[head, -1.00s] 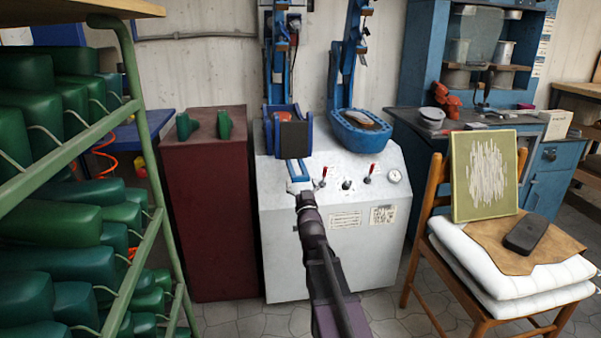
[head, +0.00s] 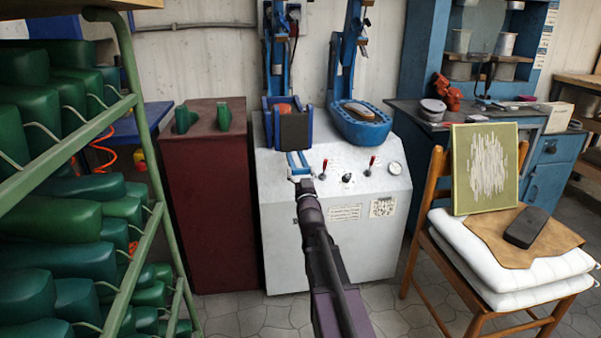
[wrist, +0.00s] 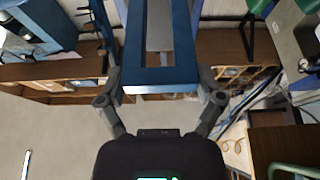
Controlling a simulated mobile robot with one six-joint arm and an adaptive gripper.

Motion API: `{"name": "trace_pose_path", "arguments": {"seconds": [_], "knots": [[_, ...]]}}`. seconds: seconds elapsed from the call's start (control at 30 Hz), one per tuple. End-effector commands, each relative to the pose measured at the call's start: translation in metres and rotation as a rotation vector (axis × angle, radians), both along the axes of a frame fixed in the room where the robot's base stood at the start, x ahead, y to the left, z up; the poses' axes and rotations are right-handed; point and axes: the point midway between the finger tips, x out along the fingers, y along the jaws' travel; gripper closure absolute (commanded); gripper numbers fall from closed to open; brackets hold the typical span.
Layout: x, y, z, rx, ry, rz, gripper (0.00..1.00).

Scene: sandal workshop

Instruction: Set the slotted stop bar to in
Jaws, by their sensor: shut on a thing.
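The slotted stop bar is a flat blue bar with a long open slot. It sticks out from the front of the grey-white machine (head: 345,240), below a dark pad in a blue holder (head: 294,130). In the head view the bar (head: 298,165) meets my gripper (head: 301,182) at its near end. In the wrist view the bar's blue end (wrist: 160,88) lies between the two fingers of my gripper (wrist: 162,95), which are shut on its sides. The slot shows clear there. The bar's far end is hidden under the holder.
Two red-handled levers (head: 323,168) and a gauge (head: 395,168) sit right of the bar. A dark red cabinet (head: 210,220) stands left, beyond a green rack of shoe lasts (head: 128,185). A chair with cushions (head: 510,280) stands right. Bare floor lies between.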

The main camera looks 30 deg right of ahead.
Motion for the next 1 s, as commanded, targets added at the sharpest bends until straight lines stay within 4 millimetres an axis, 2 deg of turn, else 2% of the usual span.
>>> {"name": "trace_pose_path", "arguments": {"seconds": [0.17, 0.4, 0.53, 0.67, 0.97, 1.0], "knots": [[0.022, -0.006, 0.001, -0.003, -0.002, 0.0, 0.75], [0.065, -0.018, 0.001, -0.004, -0.002, 0.0, 0.75], [0.083, -0.023, 0.001, -0.004, -0.003, 0.0, 0.75], [0.09, -0.026, 0.001, -0.004, -0.003, 0.0, 0.75], [0.091, -0.026, 0.001, -0.003, -0.001, -0.001, 0.76], [0.091, -0.026, 0.001, -0.003, -0.001, -0.001, 0.06]]}}
